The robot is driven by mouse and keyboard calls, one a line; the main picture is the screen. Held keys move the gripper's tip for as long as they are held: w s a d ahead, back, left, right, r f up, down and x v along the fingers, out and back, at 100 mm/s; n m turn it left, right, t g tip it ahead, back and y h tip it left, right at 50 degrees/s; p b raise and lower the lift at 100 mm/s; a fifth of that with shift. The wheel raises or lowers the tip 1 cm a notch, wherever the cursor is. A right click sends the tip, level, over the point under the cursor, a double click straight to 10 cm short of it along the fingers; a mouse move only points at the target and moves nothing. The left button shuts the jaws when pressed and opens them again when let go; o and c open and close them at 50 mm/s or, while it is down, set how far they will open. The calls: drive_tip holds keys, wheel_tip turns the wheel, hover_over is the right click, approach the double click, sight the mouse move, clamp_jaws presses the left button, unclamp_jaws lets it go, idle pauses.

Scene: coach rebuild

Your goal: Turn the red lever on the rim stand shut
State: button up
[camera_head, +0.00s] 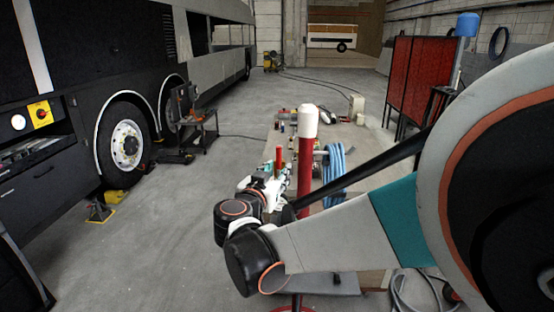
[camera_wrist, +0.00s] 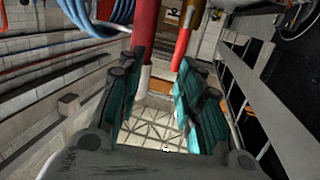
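A thick red post with a white cap (camera_head: 306,155), which appears to be the rim stand, rises just right of my gripper (camera_head: 264,178) in the head view. A thinner upright red piece (camera_head: 278,160), probably the red lever, shows at the gripper. In the wrist view, the thick red post (camera_wrist: 143,32) and a thinner red bar (camera_wrist: 182,45) are ahead. My gripper (camera_wrist: 160,78) has its teal fingers spread wide, and the thin bar shows in the gap near the right finger. I cannot tell whether it touches. The lever's pivot is hidden.
A blue coiled hose (camera_head: 334,172) hangs behind the post. A bus with a wheel (camera_head: 125,145) stands on the left beside a small trolley (camera_head: 197,130). Red panels (camera_head: 408,75) stand on the right.

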sight(278, 154)
drive_tip(key=shift+n+t+y, duration=0.5)
drive_tip(key=shift+t, duration=0.2)
drive_tip(key=a+x, duration=0.1)
drive_tip(key=x, duration=0.6)
drive_tip(key=a+b+x, duration=0.1)
drive_tip(key=x, duration=0.3)
drive_tip(key=shift+w+a+r, duration=0.15)
drive_tip(key=shift+w+a, duration=0.05)
drive_tip(key=shift+w, duration=0.45)
clamp_jaws()
